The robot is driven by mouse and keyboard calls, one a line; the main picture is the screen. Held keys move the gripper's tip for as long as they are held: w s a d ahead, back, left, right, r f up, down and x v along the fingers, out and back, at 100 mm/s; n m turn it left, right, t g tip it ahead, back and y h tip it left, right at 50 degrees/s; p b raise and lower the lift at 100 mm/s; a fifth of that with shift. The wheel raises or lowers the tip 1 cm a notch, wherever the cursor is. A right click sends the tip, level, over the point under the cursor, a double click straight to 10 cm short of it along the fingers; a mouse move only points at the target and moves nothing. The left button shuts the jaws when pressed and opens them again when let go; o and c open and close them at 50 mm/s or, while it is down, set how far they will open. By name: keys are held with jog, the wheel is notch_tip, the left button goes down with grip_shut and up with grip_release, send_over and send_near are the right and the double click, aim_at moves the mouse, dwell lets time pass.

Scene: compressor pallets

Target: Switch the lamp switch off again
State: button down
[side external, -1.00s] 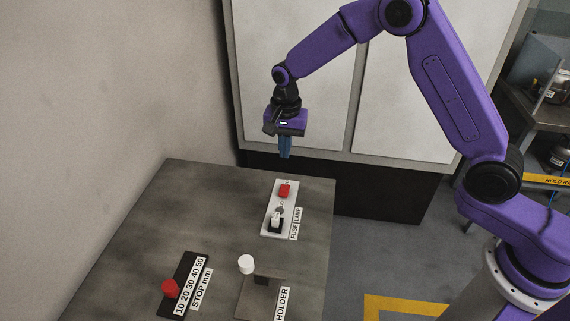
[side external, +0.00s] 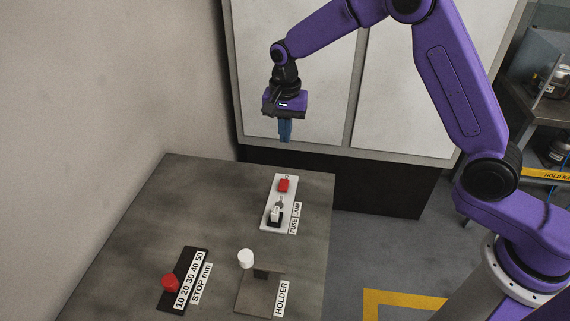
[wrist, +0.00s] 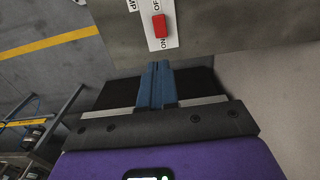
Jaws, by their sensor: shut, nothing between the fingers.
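The red lamp switch (side external: 283,185) sits at the far end of a white plate (side external: 268,222) labelled FUSE and LAMP on the grey table. In the wrist view the red switch (wrist: 159,26) has ON printed on the side nearer my gripper and a partly cut-off OFF on the other side. Which way it is tipped I cannot tell. My gripper (side external: 285,140) points down with its blue fingers shut and empty, above the table's far edge and clear of the switch. In the wrist view my fingertips (wrist: 158,66) appear just below the plate's ON end.
A black-and-white part (side external: 275,214) sits on the plate's near half. A white knob (side external: 246,258) stands by the HOLDER block (side external: 256,292). The table's left half (side external: 165,215) is mostly clear.

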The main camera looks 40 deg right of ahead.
aim_at(285, 181)
notch_tip(285, 181, down, 14)
dwell(0.8)
